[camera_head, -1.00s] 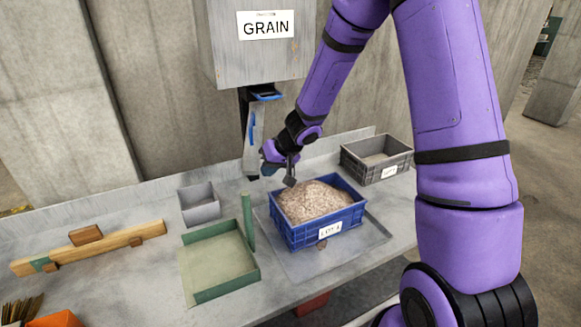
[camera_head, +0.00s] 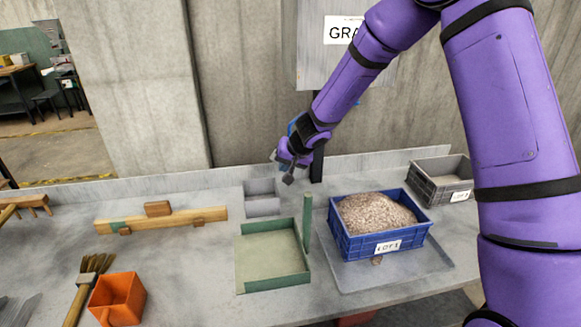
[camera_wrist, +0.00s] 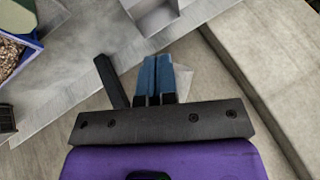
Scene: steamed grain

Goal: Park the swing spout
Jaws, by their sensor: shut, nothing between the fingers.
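The swing spout, a pale chute with blue parts under the grain hopper (camera_head: 318,60), is mostly hidden behind my arm in the head view. A small blue patch (camera_head: 293,125) shows beside my wrist; I cannot tell if it is the spout's. My gripper (camera_head: 278,157) is left of the dark upright post (camera_head: 316,165), above the table's back edge. In the wrist view my gripper's two blue fingers (camera_wrist: 157,62) lie together, shut and empty. A pale grey flat piece (camera_wrist: 185,82) shows close beside them, possibly the spout; contact cannot be told.
The blue crate of grain (camera_head: 375,245) stands on a tray at right, with a grey crate (camera_head: 440,182) behind it. A small grey bin (camera_head: 262,205) and a green tray (camera_head: 275,284) with an upright green post (camera_head: 307,220) are below my gripper. Wooden tools lie left.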

